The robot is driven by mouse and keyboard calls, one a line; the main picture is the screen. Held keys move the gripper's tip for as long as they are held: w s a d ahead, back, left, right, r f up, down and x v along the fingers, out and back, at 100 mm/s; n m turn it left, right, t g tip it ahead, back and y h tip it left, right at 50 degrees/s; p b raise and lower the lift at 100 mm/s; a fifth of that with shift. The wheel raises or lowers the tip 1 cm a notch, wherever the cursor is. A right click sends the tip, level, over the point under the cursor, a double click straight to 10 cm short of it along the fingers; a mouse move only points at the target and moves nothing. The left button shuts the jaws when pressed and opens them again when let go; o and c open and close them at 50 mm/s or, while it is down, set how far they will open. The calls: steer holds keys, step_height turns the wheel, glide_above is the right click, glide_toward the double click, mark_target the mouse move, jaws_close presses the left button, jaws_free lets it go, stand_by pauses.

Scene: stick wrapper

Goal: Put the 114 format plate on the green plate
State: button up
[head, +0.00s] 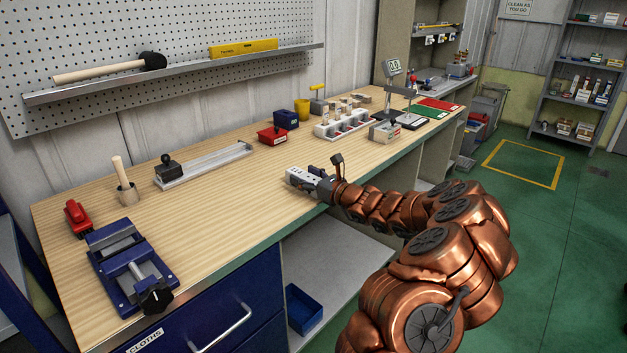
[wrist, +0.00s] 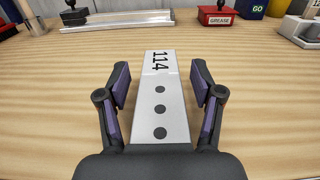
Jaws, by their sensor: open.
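In the head view my gripper (head: 315,182) is low over the bench's front part, around the near end of the format plate (head: 297,174). My gripper is open. The green plate (head: 429,112) lies flat at the bench's far right, between a red plate and a black one.

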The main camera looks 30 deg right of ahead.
steer(key=b+v, duration=0.1)
steer(key=v, duration=1.1)
steer(key=shift+r, duration=0.15)
